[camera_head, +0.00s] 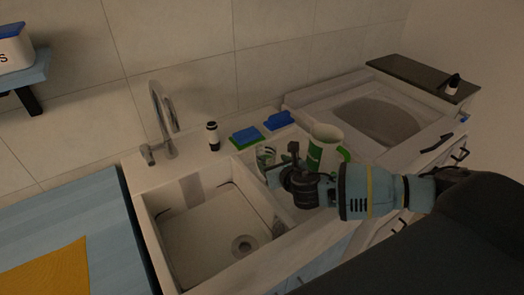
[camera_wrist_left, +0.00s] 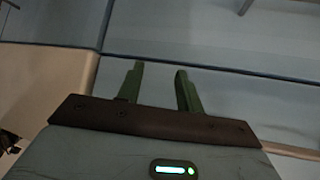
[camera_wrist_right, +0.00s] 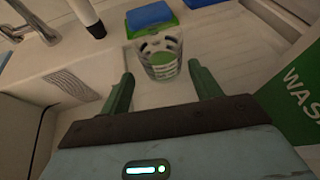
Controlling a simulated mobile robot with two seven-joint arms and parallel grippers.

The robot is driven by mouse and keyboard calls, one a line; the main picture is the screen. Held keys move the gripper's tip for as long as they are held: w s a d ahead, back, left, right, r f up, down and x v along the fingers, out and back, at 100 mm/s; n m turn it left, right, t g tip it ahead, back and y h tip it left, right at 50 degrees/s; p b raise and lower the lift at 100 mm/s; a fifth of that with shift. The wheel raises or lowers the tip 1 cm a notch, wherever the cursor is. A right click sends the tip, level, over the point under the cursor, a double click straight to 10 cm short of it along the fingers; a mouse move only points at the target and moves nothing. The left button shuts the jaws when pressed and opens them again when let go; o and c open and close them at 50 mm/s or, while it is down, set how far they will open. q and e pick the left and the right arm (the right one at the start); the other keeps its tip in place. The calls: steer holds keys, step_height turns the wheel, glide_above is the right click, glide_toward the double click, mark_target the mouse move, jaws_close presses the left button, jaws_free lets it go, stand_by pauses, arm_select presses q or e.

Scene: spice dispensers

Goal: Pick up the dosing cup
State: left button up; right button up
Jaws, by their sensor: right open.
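The dosing cup, a small clear cup with green and white markings, stands on the counter right of the sink; it shows in the head view (camera_head: 265,156) and in the right wrist view (camera_wrist_right: 161,57). My right gripper (camera_head: 282,163) is open and empty in the head view. In the right wrist view its two green fingers (camera_wrist_right: 162,88) point toward the cup, which is just beyond and between the tips, apart from them. My left gripper (camera_wrist_left: 159,72) shows only in the left wrist view. Its fingers are apart with nothing between them, in front of pale blue cabinet fronts.
The sink (camera_head: 225,225) with a faucet (camera_head: 163,115) is left of my right gripper. Two sponges, one on green (camera_head: 246,136) and one blue (camera_head: 278,120), lie behind the cup. A black-and-white bottle (camera_head: 213,136) stands behind the sink. A white-and-green container (camera_head: 324,143) stands close right of the gripper.

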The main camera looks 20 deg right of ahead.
mark_target(266, 150)
steer(key=shift+x, duration=1.25)
steer(key=shift+f+x, duration=0.2)
steer(key=shift+x, duration=1.05)
steer(key=shift+f+x, duration=0.25)
steer(key=shift+x, duration=1.05)
steer(key=shift+s, duration=0.2)
steer(key=c, duration=0.7)
steer(key=shift+d+r, duration=0.1)
steer(key=shift+r, duration=0.15)
steer(key=shift+r, duration=1.55)
steer(key=shift+s+d+r, duration=0.25)
steer(key=shift+s, duration=2.4)
steer(key=shift+s+d+r, duration=0.25)
steer(key=shift+s+d, duration=0.05)
steer(key=shift+s, duration=2.3)
steer(key=shift+s+d+r, duration=0.25)
steer(key=shift+s, duration=2.4)
